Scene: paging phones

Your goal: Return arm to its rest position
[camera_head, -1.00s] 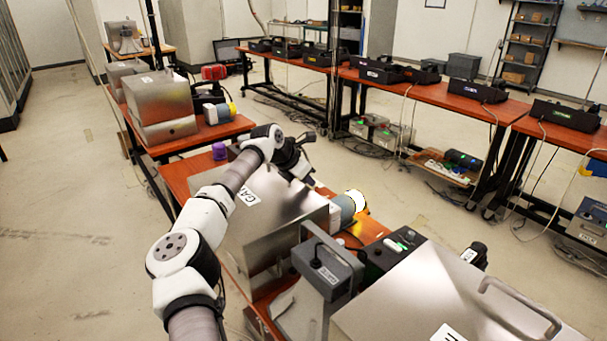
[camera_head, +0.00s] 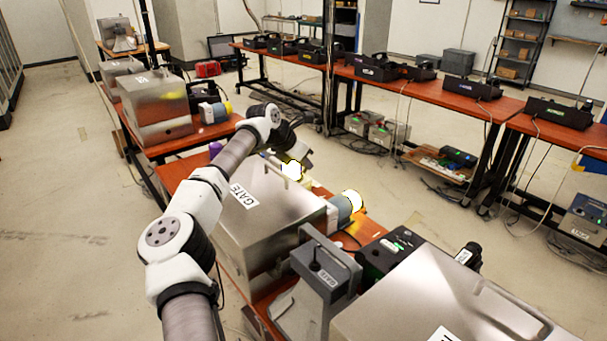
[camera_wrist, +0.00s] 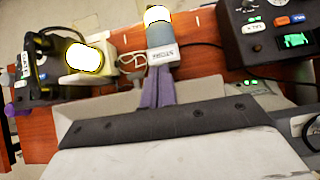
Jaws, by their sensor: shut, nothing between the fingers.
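My arm reaches over the steel box labelled GATE (camera_head: 285,205) in the head view, and my gripper (camera_head: 306,162) hangs near its far side, small and dark there. In the wrist view my gripper (camera_wrist: 158,74) shows two purple-grey fingers lying together with nothing visible between them. A grey cylinder with a glowing lamp end (camera_head: 342,208) lies beside the box; it also shows in the wrist view (camera_wrist: 160,33), past the fingertips. A second glowing lamp (camera_head: 292,170) is close to my gripper in the head view and at left in the wrist view (camera_wrist: 83,58).
A dark grey handset-like unit (camera_head: 325,268) and a black unit with green lights (camera_head: 388,255) stand right of the GATE box. Another steel box (camera_head: 440,310) is at front right. A bench (camera_head: 425,93) with several black phones runs behind. The floor between is open.

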